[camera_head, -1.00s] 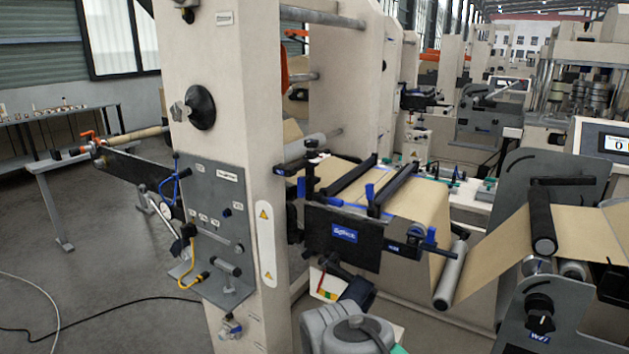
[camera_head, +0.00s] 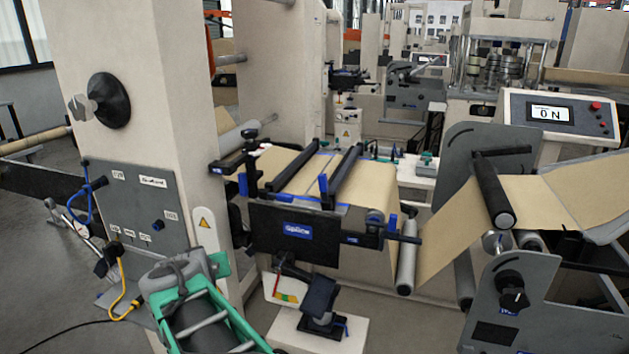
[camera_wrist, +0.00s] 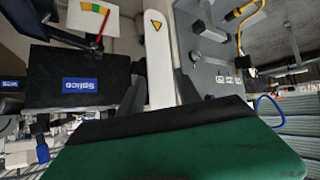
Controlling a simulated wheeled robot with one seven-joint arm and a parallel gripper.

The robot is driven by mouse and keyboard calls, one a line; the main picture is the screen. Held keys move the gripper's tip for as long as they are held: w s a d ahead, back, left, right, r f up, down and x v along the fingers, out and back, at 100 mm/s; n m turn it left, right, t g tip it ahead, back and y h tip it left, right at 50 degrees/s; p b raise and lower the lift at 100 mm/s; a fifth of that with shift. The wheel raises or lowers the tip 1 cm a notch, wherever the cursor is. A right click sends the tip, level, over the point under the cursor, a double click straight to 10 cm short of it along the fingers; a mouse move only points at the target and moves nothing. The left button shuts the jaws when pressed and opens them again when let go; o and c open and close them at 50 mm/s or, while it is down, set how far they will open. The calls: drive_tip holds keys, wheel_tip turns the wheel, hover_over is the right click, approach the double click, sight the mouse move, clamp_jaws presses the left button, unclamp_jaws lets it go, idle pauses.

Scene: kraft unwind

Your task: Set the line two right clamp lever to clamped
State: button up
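A splicing unit with a black front plate and a blue label (camera_head: 298,230) stands mid-frame in the head view, and its plate also shows upside down in the wrist view (camera_wrist: 80,85). Two black clamp bars lie across the brown web; the right bar (camera_head: 342,172) has an upright blue lever (camera_head: 323,187) at its near end. Another blue lever (camera_head: 243,185) stands at the left. I cannot tell the right lever's setting. In the wrist view my gripper (camera_wrist: 160,75) shows two dark fingers apart, with nothing between them. Its fingertips are hidden in the head view.
A beige column (camera_head: 130,60) with a grey valve panel (camera_head: 135,205) stands left of the unit. A roller (camera_head: 406,270) and a grey side plate with a black knob (camera_head: 510,285) are on the right. A black cable lies on the floor.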

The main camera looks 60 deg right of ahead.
drive_tip(key=s+d+r+m+g+h, duration=0.1)
drive_tip(key=s+d+r+m+h, duration=0.1)
drive_tip(key=d, duration=0.4)
drive_tip(key=s+d+r+m+h, duration=0.1)
drive_tip(key=s+d+r+h, duration=0.15)
drive_tip(key=d, duration=0.35)
drive_tip(key=m+g+h, duration=0.3)
drive_tip(key=g+h, duration=0.1)
drive_tip(key=h, duration=0.2)
approach(326, 176)
drive_tip(key=shift+y, duration=0.25)
drive_tip(key=d, duration=0.3)
drive_tip(key=w+d, duration=0.1)
drive_tip(key=d, duration=0.1)
drive_tip(key=shift+d+f+b, duration=0.1)
drive_tip(key=shift+f+b, duration=0.2)
drive_tip(key=shift+f, duration=0.1)
drive_tip(key=shift+t, duration=0.3)
drive_tip(key=d, duration=0.2)
drive_tip(key=d+p, duration=0.1)
drive_tip(key=d, duration=0.1)
drive_tip(key=w+d, duration=0.1)
drive_tip(key=d, duration=0.1)
drive_tip(key=shift+p, duration=0.3)
drive_tip(key=shift+w+d, duration=0.15)
drive_tip(key=shift+d, duration=0.35)
drive_tip(key=shift+c, duration=0.4)
clamp_jaws()
